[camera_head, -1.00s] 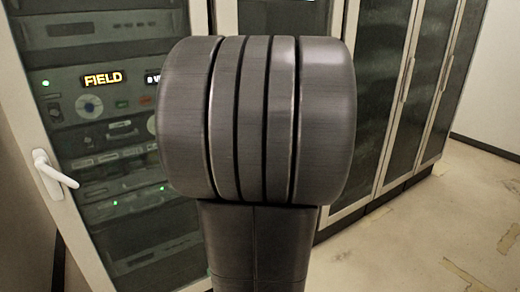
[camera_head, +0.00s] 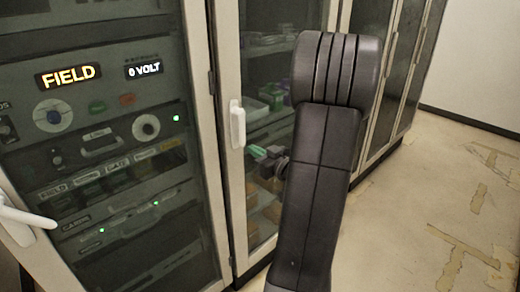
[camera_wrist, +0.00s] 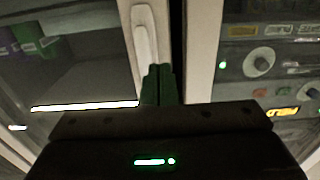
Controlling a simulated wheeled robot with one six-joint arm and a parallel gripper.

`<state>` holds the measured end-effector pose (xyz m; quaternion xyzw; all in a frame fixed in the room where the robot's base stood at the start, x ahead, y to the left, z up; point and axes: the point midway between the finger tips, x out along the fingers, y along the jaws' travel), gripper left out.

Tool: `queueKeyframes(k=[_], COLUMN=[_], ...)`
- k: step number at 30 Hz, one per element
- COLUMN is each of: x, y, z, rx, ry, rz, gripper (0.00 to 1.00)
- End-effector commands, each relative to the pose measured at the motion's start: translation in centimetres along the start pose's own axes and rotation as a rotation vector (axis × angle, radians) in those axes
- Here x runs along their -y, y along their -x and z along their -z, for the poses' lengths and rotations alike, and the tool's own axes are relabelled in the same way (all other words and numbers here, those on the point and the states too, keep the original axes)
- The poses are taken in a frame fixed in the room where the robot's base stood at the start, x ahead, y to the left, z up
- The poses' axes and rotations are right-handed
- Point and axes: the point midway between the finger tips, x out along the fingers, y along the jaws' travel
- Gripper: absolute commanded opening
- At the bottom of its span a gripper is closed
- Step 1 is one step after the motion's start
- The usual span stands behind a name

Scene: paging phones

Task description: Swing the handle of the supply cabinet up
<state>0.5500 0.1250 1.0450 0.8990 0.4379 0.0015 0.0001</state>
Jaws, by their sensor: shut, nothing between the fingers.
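The supply cabinet (camera_head: 228,190) has a pale frame and a glass door with shelves of boxes and bottles behind it. Its white handle (camera_head: 238,124) stands upright on the door frame in the head view. In the wrist view the handle (camera_wrist: 143,35) lies just beyond my fingertips. My gripper (camera_wrist: 158,72) has green fingers pressed together with nothing between them. The fingertips overlap the near end of the handle in that picture; I cannot tell whether they touch it. In the head view my gripper (camera_head: 257,151) shows small, partly hidden by my arm, right of and below the handle.
An electronics rack cabinet (camera_head: 90,130) with lit FIELD and 0 VOLT displays stands to the left, with its own white handle (camera_head: 25,217). More glass-door cabinets (camera_head: 408,75) line the right. The worn floor (camera_head: 430,210) at right is open.

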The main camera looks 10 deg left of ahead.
Motion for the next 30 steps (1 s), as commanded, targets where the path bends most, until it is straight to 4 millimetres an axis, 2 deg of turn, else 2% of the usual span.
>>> queueKeyframes(k=[1,12,14,21,30], x=[0.1,0.1,0.1,0.1,0.1], y=[-0.6,-4.5,-5.1,-7.2,-8.3], z=[0.5,0.5,-0.5,-0.5,-0.1], rx=[0.002,0.003,0.001,0.001,0.001], ry=[-0.004,-0.004,0.003,0.003,-0.001], rz=[0.003,0.004,0.004,0.004,0.002], gripper=[0.0,0.0,0.0,0.0,0.0])
